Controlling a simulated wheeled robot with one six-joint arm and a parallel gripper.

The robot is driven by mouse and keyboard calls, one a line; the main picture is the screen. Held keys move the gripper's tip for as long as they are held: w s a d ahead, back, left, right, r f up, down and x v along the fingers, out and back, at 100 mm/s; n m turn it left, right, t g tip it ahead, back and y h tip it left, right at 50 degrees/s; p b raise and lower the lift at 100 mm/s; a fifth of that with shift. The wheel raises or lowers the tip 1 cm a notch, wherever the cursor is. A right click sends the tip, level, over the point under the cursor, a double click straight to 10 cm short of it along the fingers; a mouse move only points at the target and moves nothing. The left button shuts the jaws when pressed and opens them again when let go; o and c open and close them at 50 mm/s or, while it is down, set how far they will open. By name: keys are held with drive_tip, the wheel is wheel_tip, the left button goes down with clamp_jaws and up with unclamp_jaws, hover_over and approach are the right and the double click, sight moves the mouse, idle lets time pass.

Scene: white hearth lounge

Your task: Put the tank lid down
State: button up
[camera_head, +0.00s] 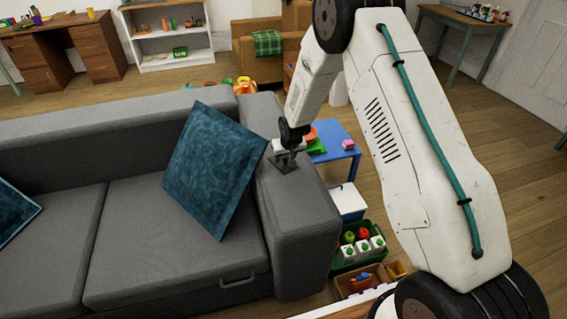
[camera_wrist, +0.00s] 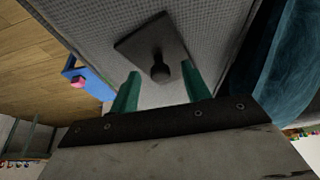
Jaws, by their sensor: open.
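The tank lid (camera_wrist: 134,42) is a dark, flat square plate with a round-topped knob. In the wrist view it lies flat on the grey sofa arm, its knob (camera_wrist: 161,71) pointing toward my gripper. My gripper (camera_wrist: 160,88) is open, its two green fingers apart with the knob between or just beyond their tips; neither finger visibly touches it. In the head view the lid (camera_head: 283,164) shows on top of the sofa arm (camera_head: 300,205), directly below my gripper (camera_head: 288,150), whose fingers are too small to make out.
A teal cushion (camera_head: 214,168) leans against the sofa beside the arm. A low blue table (camera_head: 343,153) with small coloured items stands beyond the arm. A green crate (camera_head: 345,262) of bottles and a box (camera_head: 362,287) sit on the floor to the right.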

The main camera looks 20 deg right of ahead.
drive_tip(key=shift+f, duration=0.2)
clamp_jaws()
drive_tip(key=shift+r, duration=0.1)
